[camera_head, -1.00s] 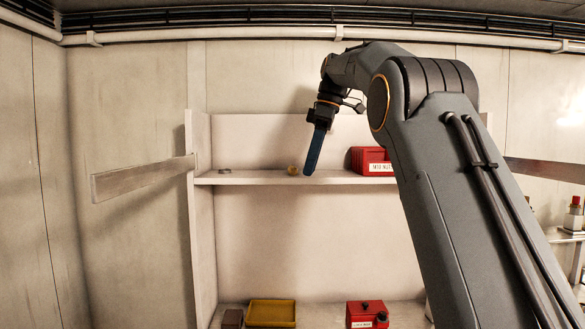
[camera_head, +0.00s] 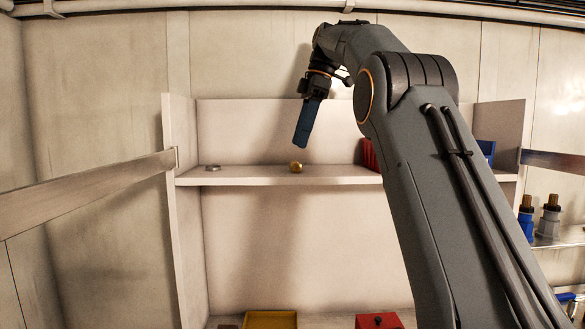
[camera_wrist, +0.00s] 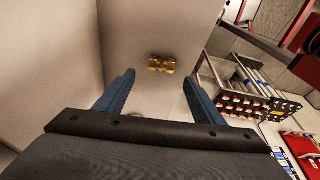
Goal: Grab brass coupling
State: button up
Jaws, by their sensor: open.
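The brass coupling (camera_head: 296,167) is a small gold piece on the upper white shelf (camera_head: 240,179), near its front edge. It also shows in the wrist view (camera_wrist: 162,65), ahead of and between the two blue fingertips. My gripper (camera_head: 301,143) hangs just above the coupling in the head view, its blue fingers pointing down. In the wrist view my gripper (camera_wrist: 158,82) has its fingers spread apart with nothing between them. The coupling is apart from both fingers.
A small grey metal piece (camera_head: 212,167) lies on the shelf to the left. A red bin (camera_head: 369,155) stands to the right, partly hidden by my arm. A yellow tray (camera_head: 270,320) and a red box (camera_head: 378,321) stand below. The shelf between grey piece and coupling is clear.

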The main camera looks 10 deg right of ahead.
aim_at(295, 167)
jog(key=shift+f, duration=0.45)
jog(key=shift+s+a+f, duration=0.15)
jog(key=shift+f, duration=0.6)
jog(key=shift+p+x, duration=0.9)
jog(key=shift+x, duration=0.95)
jog(key=c, duration=1.2)
jog(key=shift+r, duration=0.1)
